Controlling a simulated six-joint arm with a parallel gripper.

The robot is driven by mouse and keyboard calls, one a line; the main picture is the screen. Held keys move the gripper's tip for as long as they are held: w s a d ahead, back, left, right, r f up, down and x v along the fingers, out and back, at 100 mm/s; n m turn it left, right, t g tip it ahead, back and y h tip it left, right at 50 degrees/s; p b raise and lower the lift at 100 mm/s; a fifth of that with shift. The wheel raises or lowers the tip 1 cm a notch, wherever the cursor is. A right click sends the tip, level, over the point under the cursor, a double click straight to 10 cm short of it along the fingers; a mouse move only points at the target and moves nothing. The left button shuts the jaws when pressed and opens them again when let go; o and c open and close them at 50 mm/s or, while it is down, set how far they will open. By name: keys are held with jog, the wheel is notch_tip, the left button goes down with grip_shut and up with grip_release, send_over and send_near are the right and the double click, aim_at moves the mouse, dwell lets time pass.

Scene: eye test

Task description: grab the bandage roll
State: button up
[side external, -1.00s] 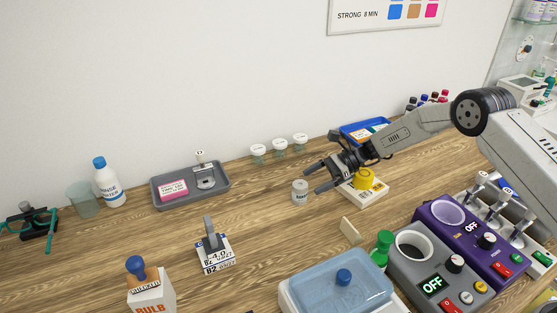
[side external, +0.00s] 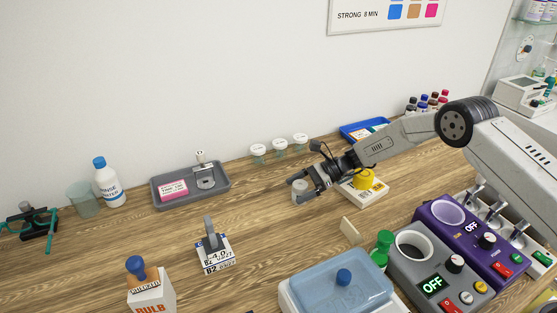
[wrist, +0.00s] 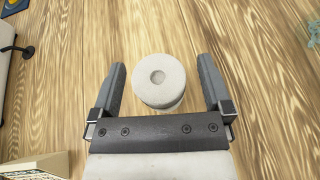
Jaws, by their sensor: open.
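The bandage roll (side external: 300,193) is a small white cylinder standing upright on the wooden table. In the side view it is partly covered by my gripper (side external: 302,187), whose fingers reach around it. In the wrist view the bandage roll (wrist: 158,92) shows its round top with a hole in the middle. My gripper (wrist: 161,68) is open there, with one finger on each side of the roll. A strip of table shows between the roll and each finger, so neither seems to touch it.
A yellow object (side external: 363,180) on a white labelled box stands just right of my gripper. A grey tray (side external: 216,192) with a pink box lies to the left. Several white-lidded cups (side external: 280,149) stand behind. Bare table (side external: 275,235) lies in front of the roll.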

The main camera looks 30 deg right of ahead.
aim_at(299, 184)
jog(key=c, duration=1.3)
jog(key=shift+r, duration=0.1)
jog(key=shift+r, duration=1.6)
jog(key=s+d+r, duration=0.3)
jog(key=s+r, duration=0.6)
jog(key=s, duration=0.4)
jog(key=shift+s+r, duration=0.35)
